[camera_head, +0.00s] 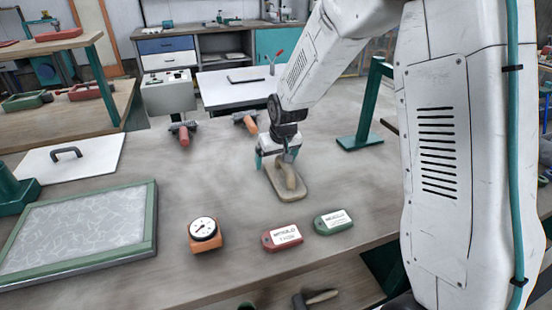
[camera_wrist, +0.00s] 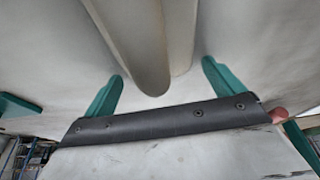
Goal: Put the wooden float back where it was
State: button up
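The wooden float (camera_head: 287,190), a tan board with a raised handle, is in the middle of the table in the head view. It appears to lie flat there. My gripper (camera_head: 274,158) is at the float's far end, with its teal fingers low by the handle. In the wrist view, the float's pale rounded handle (camera_wrist: 148,60) reaches down between the two fingers of my gripper (camera_wrist: 161,72). The fingers are apart, with a narrow gap showing on each side. The float's far end is partly hidden by my gripper in the head view.
A dial gauge (camera_head: 204,232), a red labelled block (camera_head: 282,238) and a green labelled block (camera_head: 333,222) stand near the front edge. A green-framed panel (camera_head: 85,228) lies at left. A green stand (camera_head: 362,135) rises at right.

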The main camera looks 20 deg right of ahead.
jog(key=v, duration=1.1)
jog(key=shift+r, duration=0.35)
jog(key=shift+s+r, duration=0.3)
jog(key=shift+r, duration=0.1)
jog(key=s+d+r+g, duration=0.1)
jog(key=s+r, duration=0.2)
jog(key=s, duration=1.3)
jog(key=s+d+r+g, duration=0.1)
jog(key=s+r, duration=0.2)
jog(key=s, duration=1.4)
jog(key=shift+d+r+m+g, duration=0.3)
jog(key=shift+d+m, duration=0.1)
